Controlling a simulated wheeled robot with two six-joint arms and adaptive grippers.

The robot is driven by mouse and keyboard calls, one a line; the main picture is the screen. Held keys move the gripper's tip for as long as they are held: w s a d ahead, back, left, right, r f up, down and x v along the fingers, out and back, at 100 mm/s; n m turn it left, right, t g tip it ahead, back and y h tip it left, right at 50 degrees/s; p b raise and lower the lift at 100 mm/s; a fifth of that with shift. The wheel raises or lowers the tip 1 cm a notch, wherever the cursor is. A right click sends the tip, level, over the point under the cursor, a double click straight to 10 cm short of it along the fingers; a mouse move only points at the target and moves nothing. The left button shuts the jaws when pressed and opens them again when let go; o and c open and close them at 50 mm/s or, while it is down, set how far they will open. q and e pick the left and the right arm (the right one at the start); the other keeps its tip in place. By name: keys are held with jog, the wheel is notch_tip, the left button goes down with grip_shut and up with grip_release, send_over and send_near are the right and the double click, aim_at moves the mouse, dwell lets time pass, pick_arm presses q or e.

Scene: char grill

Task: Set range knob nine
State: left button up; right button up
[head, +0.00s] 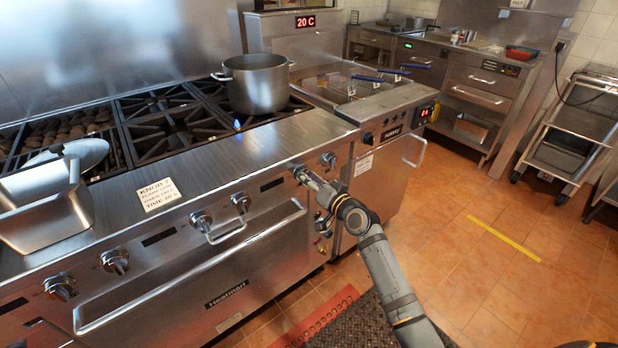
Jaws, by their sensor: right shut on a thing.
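The steel range (190,245) fills the left and middle, with a row of round knobs along its front. My right gripper (299,173) reaches the front panel from the lower right and is shut on a range knob there, which it mostly hides. Another knob (329,160) shows just right of the gripper. Further left are knobs in pairs, one pair in the middle (241,202) and one at the far left (115,261). A paper note (158,195) headed KNOB lies on the front ledge; its small print is blurred. My left gripper is out of view.
A steel pot (257,83) stands on the back right burner, with a small blue flame in front of it. Metal pans (45,215) sit at the left. An oven handle (195,265) juts out below the knobs. A fryer (385,115) adjoins on the right. Tiled floor (480,270) is open at right.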

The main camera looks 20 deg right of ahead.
jog(key=o, duration=1.1)
jog(key=shift+o, duration=0.2)
jog(key=v, duration=1.2)
